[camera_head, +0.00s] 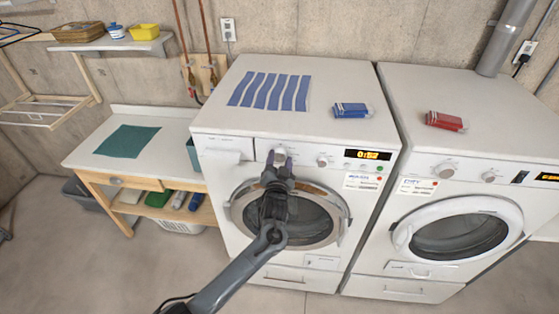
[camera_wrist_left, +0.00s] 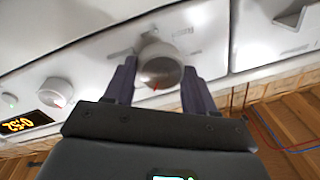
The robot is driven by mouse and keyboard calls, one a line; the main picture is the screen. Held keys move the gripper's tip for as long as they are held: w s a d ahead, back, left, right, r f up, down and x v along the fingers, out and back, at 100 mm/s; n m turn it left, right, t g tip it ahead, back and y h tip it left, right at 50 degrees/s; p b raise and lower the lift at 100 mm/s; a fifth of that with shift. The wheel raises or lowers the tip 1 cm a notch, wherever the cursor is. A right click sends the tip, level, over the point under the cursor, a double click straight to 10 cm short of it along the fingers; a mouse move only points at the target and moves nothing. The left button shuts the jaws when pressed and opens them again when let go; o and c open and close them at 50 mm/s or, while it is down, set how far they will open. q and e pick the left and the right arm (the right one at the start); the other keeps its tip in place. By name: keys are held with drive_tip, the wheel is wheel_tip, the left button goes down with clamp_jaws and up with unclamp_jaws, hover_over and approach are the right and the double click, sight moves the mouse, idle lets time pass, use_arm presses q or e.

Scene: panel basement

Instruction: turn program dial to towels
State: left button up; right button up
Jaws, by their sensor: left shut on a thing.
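The program dial (camera_head: 281,155) is a round light knob on the front panel of the left washing machine (camera_head: 222,140). In the left wrist view the dial (camera_wrist_left: 160,66) is large, with a small red mark on its lower edge. My left gripper (camera_head: 279,158) reaches the dial from below, its two dark fingers (camera_wrist_left: 158,80) on either side of the knob, shut on it. The labels around the dial are too blurred to read. The machine's display (camera_head: 368,155) is lit with orange digits. My right gripper is not in view.
A smaller knob (camera_head: 322,162) sits right of the dial. A striped cloth (camera_head: 270,91) and a folded blue towel (camera_head: 351,110) lie on the machine. A second machine (camera_head: 480,110) with a folded red towel (camera_head: 444,121) stands right. A wooden bench (camera_head: 95,152) stands left.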

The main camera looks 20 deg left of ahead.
use_arm(q)
drive_tip(key=m+p, duration=0.1)
drive_tip(key=m, duration=0.5)
drive_tip(key=shift+h, duration=0.3)
drive_tip(key=shift+f+m+t+p, duration=0.1)
drive_tip(key=shift+m+t+p, duration=0.3)
drive_tip(key=shift+m, duration=1.9)
drive_tip(key=shift+h, duration=0.3)
drive_tip(key=o, duration=1)
drive_tip(key=shift+o, duration=0.2)
drive_tip(key=shift+s, duration=0.15)
